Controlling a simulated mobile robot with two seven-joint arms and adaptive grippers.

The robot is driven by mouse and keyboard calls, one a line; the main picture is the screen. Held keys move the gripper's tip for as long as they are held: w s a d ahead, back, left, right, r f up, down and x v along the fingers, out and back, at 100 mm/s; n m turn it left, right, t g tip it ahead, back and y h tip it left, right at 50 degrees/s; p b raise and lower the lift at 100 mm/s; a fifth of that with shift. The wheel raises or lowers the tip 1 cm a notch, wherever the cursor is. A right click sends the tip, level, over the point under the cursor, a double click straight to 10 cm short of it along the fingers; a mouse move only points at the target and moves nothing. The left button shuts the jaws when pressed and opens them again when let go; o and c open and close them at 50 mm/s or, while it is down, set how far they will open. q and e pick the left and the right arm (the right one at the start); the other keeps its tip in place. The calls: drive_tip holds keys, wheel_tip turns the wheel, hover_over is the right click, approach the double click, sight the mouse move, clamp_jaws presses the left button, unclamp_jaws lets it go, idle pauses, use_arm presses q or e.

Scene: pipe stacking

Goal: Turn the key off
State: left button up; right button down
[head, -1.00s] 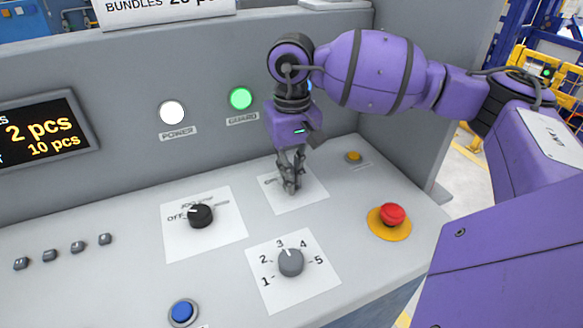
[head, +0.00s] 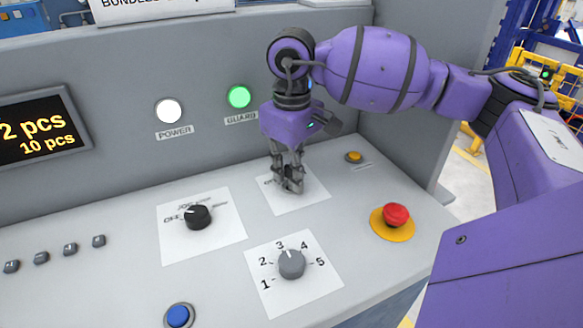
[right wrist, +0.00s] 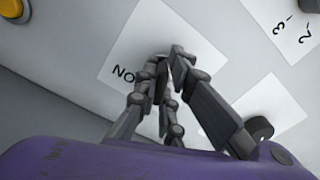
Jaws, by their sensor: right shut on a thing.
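My right gripper (head: 289,184) points down at the white key plate (head: 308,198) on the console, at the back right of the panel. Its fingers are closed together there, on the key. The key itself is hidden between the fingers in the head view. In the right wrist view the fingers (right wrist: 168,62) meet over the white plate (right wrist: 190,30), beside printed letters that read "NO" or an upside-down "ON". The key's exact angle cannot be made out. My left gripper is not in view.
A black selector knob (head: 198,216) sits left of the key plate, and a grey numbered dial (head: 291,264) in front. A red emergency button (head: 396,214) stands right, a small yellow button (head: 354,157) behind it. The white power lamp (head: 169,111) and green guard lamp (head: 239,97) are lit.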

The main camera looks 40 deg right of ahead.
drive_tip(key=shift+f+n+b, duration=0.1)
drive_tip(key=shift+n+b, duration=0.2)
drive_tip(key=shift+n, duration=1.5)
drive_tip(key=c, duration=1.7)
unclamp_jaws()
